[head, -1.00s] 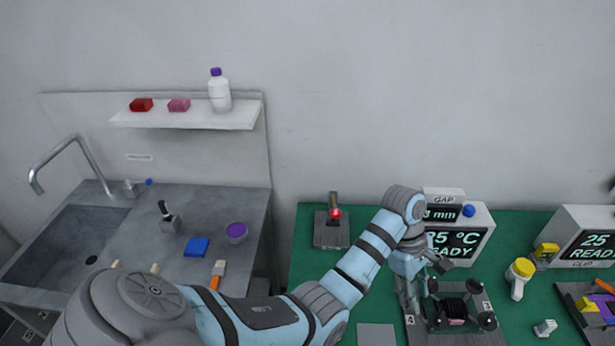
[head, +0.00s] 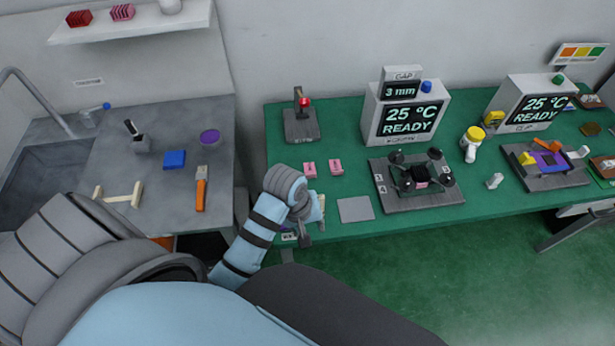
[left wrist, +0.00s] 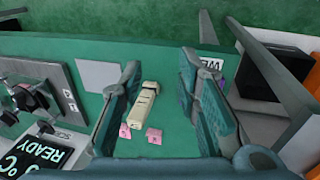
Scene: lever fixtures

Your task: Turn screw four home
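The screw fixture (head: 418,184) stands on the green table, a dark base with black knobbed screws at its corners and a dark block with a pink part in the middle. In the left wrist view the fixture (left wrist: 38,95) is at the left edge. Number labels are too small to read surely. My left gripper (head: 308,228) is at the table's front edge, left of the fixture and apart from it. In the left wrist view my left gripper (left wrist: 160,68) is open, with a beige tool (left wrist: 140,105) seen between its fingers, not gripped. My right gripper is not in view.
Two pink blocks (head: 322,168) and a grey plate (head: 355,209) lie left of the fixture. Behind it a display box (head: 407,112) reads 3 mm, 25 °C, READY. A red-knobbed lever (head: 301,122) stands at the back left, a yellow-capped bottle (head: 473,143) to the right.

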